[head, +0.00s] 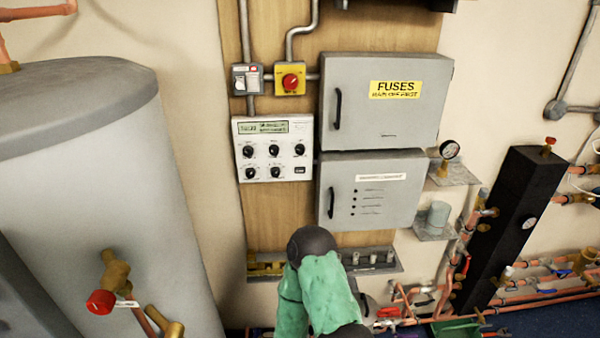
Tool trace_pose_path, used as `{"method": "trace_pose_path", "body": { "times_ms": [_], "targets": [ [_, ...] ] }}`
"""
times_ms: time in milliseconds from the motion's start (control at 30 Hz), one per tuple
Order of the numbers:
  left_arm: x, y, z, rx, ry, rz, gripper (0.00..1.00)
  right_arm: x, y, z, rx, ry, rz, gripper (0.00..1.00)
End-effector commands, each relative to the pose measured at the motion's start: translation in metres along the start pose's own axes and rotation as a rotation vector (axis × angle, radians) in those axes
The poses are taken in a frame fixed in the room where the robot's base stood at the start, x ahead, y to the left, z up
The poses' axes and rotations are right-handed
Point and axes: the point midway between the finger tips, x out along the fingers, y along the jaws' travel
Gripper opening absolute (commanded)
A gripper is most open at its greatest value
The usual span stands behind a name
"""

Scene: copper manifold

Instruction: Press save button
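A white control panel (272,149) with a green display (264,127) is mounted on the wooden backboard. It carries several black knobs and a small dark rectangular button (299,170) at its lower right. The button's label is too small to read, so I cannot tell for sure that it is the save button. Nothing touches the panel. A green-sleeved part of my arm with a dark rounded joint shows at the bottom middle, below the panel. I cannot tell which arm it is. No gripper fingers show in the head view.
A grey fuse box (385,100) and a lower grey box (372,190) stand right of the panel. A red rotary switch (290,80) is above it. A large grey tank (90,180) fills the left. Below, a shelf (385,267) and copper pipes (540,300) are at the right.

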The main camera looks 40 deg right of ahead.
Motion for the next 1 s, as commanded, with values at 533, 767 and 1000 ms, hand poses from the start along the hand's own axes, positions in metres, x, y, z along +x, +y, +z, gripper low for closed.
{"method": "trace_pose_path", "body": {
  "times_ms": [533,767,1000],
  "targets": [
    [0.0000,0.0000,0.0000,0.000,0.000,0.000,0.40,0.0000,0.0000,0.0000,0.000,0.000,0.000,0.00],
    [0.0000,0.0000,0.0000,0.000,0.000,0.000,0.40,0.0000,0.0000,0.0000,0.000,0.000,0.000,0.00],
    [0.0000,0.0000,0.0000,0.000,0.000,0.000,0.40,0.0000,0.0000,0.0000,0.000,0.000,0.000,0.00]
  ]
}}
